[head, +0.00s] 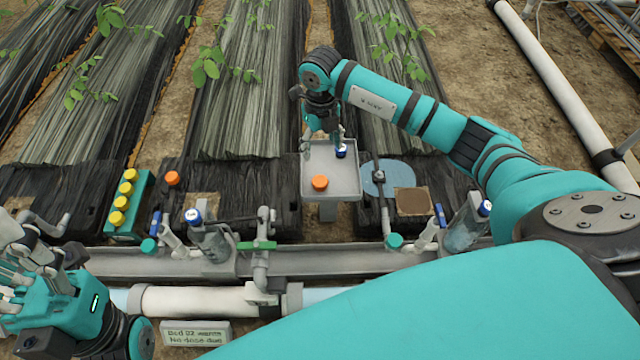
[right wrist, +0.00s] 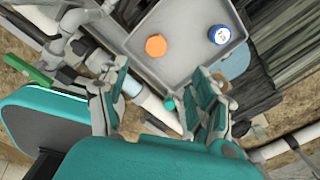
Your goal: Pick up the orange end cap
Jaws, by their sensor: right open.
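An orange end cap (head: 320,182) sits on a grey tray (head: 345,185) in the head view. It also shows in the right wrist view (right wrist: 156,46), beyond my fingertips and apart from them. A second orange cap (head: 172,178) lies to the left, on the dark bed edge. My right gripper (head: 322,142) is at the far side of the tray, open and empty; its spread fingers also show in the right wrist view (right wrist: 160,88). My left gripper (head: 25,262) is at the lower left, far from the tray; its opening is unclear.
A blue cap (head: 341,151) stands on the tray near my right gripper. A teal rack (head: 128,207) holds several yellow caps. A sign (head: 195,333) stands in front.

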